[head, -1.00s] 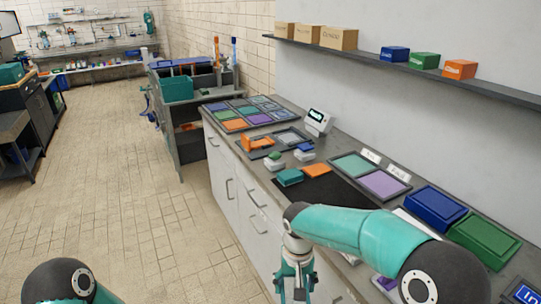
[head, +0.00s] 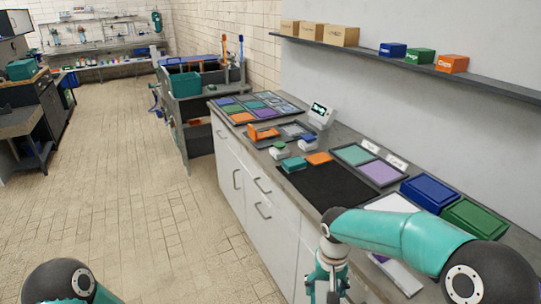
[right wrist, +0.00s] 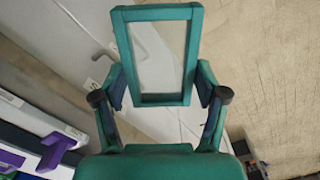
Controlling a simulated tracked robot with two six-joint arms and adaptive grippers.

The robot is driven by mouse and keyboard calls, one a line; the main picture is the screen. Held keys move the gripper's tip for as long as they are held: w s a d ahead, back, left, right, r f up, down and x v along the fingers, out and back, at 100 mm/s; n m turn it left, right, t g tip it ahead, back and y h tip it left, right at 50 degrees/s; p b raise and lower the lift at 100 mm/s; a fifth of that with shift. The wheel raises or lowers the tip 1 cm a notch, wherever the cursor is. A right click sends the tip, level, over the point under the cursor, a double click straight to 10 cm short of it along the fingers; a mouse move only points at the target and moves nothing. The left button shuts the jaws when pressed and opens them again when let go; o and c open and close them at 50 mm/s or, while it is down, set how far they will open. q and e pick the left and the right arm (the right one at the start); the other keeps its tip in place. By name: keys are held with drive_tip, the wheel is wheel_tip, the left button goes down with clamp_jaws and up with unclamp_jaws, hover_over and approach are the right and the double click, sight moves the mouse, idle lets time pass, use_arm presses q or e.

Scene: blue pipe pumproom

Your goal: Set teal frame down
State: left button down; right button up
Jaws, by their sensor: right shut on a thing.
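The teal frame (right wrist: 157,12), an open rectangle, is between the fingers of my right gripper (right wrist: 161,90) in the right wrist view. The gripper is shut on it, with a finger at each long side. In the head view my right gripper (head: 328,288) hangs at the front edge of the counter, low in the picture. I cannot make out the frame there. My left gripper is out of view; only part of that arm shows at the lower left.
The counter holds a black mat (head: 328,188), a two-panel teal and purple tray (head: 378,185), a teal block (head: 294,163), an orange block (head: 318,158), and blue (head: 430,190) and green (head: 474,220) bins. A tray of coloured panels (head: 215,103) lies farther back. Open floor is left.

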drive_tip(key=s+d+f+n, duration=0.1)
drive_tip(key=s+d+f, duration=0.2)
drive_tip(key=d, duration=0.3)
drive_tip(key=shift+s+f, duration=0.3)
drive_tip(key=shift+s, duration=0.05)
drive_tip(key=shift+d, duration=0.15)
